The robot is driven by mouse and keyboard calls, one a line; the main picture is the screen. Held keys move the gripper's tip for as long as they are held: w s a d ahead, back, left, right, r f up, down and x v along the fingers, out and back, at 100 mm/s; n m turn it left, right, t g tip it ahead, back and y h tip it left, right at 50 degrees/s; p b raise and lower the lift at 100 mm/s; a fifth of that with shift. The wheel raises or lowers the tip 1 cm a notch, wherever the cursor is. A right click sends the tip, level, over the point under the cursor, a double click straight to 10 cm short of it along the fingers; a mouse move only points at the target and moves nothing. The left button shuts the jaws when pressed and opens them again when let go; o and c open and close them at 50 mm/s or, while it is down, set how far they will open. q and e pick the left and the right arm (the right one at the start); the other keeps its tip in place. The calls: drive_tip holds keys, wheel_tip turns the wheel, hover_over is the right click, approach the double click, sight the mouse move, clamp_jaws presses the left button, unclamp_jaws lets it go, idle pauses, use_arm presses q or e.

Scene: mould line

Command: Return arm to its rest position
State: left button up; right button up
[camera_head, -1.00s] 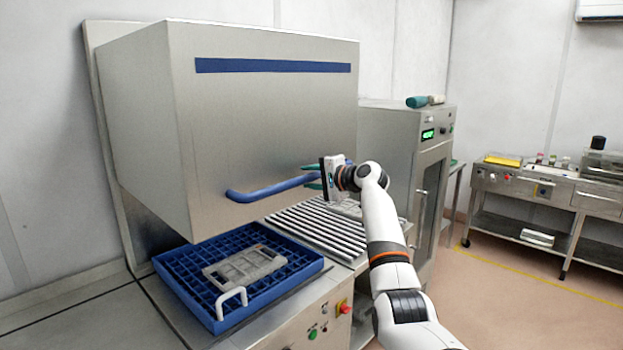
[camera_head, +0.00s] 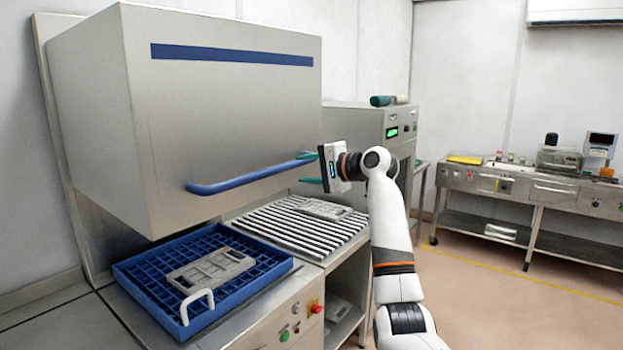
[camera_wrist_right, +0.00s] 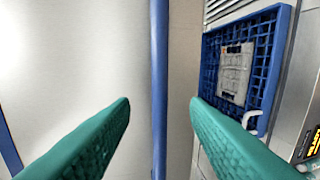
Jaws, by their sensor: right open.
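My right gripper (camera_head: 312,168) is open, with green fingers, at the right end of the blue handle (camera_head: 250,178) on the steel hood (camera_head: 225,110). In the right wrist view the two green fingertips (camera_wrist_right: 160,105) stand apart, and the blue bar (camera_wrist_right: 159,80) shows between them, beyond the tips. Nothing is held. I cannot tell whether a finger touches the bar. My right arm reaches up from the bottom of the head view. My left gripper is out of view.
A blue rack (camera_head: 132,282) with a grey mould plate (camera_head: 211,268) sits below the raised hood. A slatted roller surface (camera_head: 290,228) with another grey plate (camera_head: 325,208) lies to its right. A steel cabinet (camera_head: 350,118) stands behind my arm. Open floor lies right, before a bench (camera_head: 480,185).

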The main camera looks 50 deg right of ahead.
drive_tip(key=shift+s+r, duration=0.15)
drive_tip(key=shift+s, duration=0.5)
